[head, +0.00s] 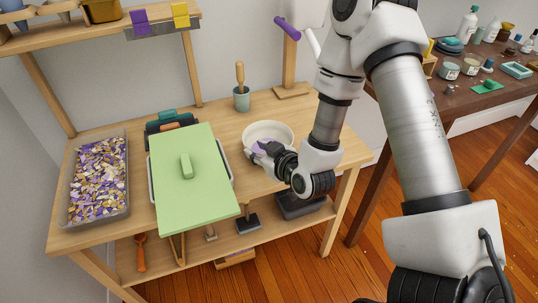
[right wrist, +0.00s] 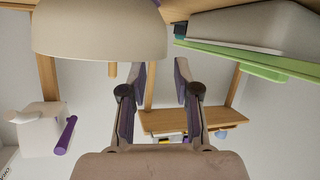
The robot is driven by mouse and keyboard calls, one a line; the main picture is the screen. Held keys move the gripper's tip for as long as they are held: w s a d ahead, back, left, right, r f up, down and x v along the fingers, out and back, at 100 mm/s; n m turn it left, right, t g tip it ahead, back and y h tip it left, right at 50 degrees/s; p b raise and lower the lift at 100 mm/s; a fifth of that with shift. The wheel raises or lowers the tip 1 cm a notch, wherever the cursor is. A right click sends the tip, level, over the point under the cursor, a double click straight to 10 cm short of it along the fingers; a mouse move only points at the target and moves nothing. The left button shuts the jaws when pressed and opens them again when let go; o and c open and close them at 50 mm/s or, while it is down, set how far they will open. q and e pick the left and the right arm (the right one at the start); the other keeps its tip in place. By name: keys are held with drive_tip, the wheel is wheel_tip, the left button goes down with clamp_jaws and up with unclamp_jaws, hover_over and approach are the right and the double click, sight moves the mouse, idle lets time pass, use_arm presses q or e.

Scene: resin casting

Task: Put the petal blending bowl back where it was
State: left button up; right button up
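The petal blending bowl (head: 268,130), white and round, stands upright on the wooden workbench, right of the green board. In the right wrist view the bowl (right wrist: 98,28) shows at the upper left, with the picture turned over. I cannot tell whether either touches the wall. My left gripper is not in view.
A grey tray of petals (head: 99,180) is at the bench's left. A green board with a handle (head: 190,195) covers a tray in the middle. A green cup with a wooden-handled tool (head: 241,96) and a wooden stand (head: 290,70) are behind. Bare bench lies between petals and board.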

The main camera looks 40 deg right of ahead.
drive_tip(key=p+v, duration=0.8)
drive_tip(key=p, duration=0.2)
drive_tip(key=s+a+f+g+y, duration=0.1)
drive_tip(key=s+a+f+g, duration=0.1)
drive_tip(key=s+f+g, duration=0.3)
drive_tip(key=s+a+f+g, duration=0.2)
drive_tip(key=s+f, duration=0.1)
drive_tip(key=f, duration=0.5)
drive_tip(key=s+a+f+m+g+h, duration=0.1)
drive_tip(key=s+f+g, duration=0.3)
drive_tip(key=s, duration=0.7)
drive_tip(key=m+g, duration=0.1)
drive_tip(key=g, duration=0.1)
drive_tip(key=shift+s+f+m+g, duration=0.3)
drive_tip(key=shift+s+g, duration=0.05)
drive_tip(key=shift+g, duration=0.05)
